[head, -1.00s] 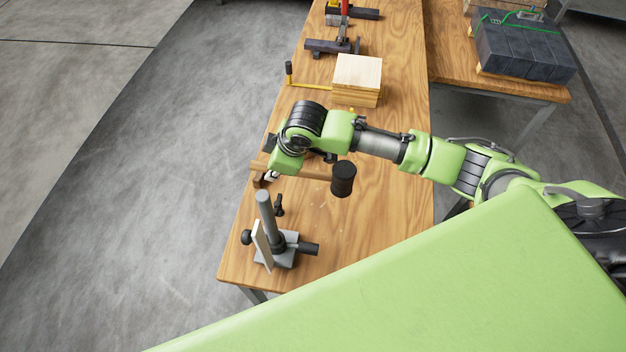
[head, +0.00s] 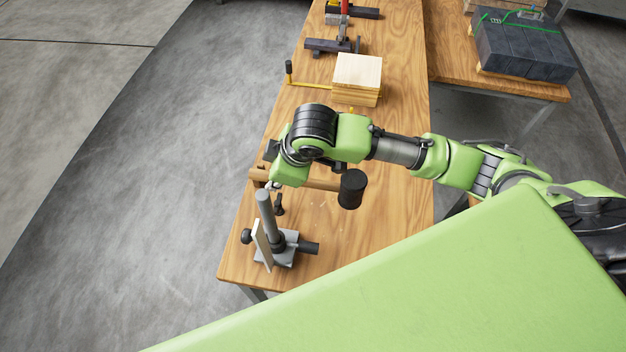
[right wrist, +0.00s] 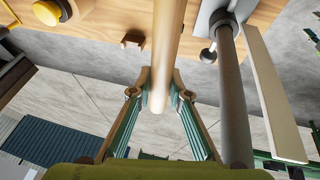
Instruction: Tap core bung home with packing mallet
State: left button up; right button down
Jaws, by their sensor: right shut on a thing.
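The packing mallet has a black cylindrical head (head: 351,189) and a light wooden handle (head: 322,184). My right gripper (right wrist: 160,97) is shut around the handle, which runs up through the right wrist view; in the head view my wrist mostly hides the fingers. The mallet is above the bench, just behind a fixture with a grey upright post (head: 266,215), a pale plate (head: 262,246) and black knobs. The post also shows in the right wrist view (right wrist: 231,90), right of the handle and apart from it. I cannot pick out the core bung for certain. My left gripper is not in view.
The wooden bench (head: 390,180) has free room right of the mallet. Stacked wooden blocks (head: 357,78) and a dark clamp (head: 327,46) stand farther back. A strapped dark stack (head: 525,48) sits on the side table. The fixture is near the bench's front left corner.

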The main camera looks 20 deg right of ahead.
jog(key=shift+s+a+r, duration=0.15)
jog(key=shift+s+r, duration=0.45)
jog(key=shift+s, duration=0.1)
jog(key=shift+s+a+r, duration=0.1)
jog(key=shift+s+r, duration=0.45)
jog(key=shift+s, duration=0.1)
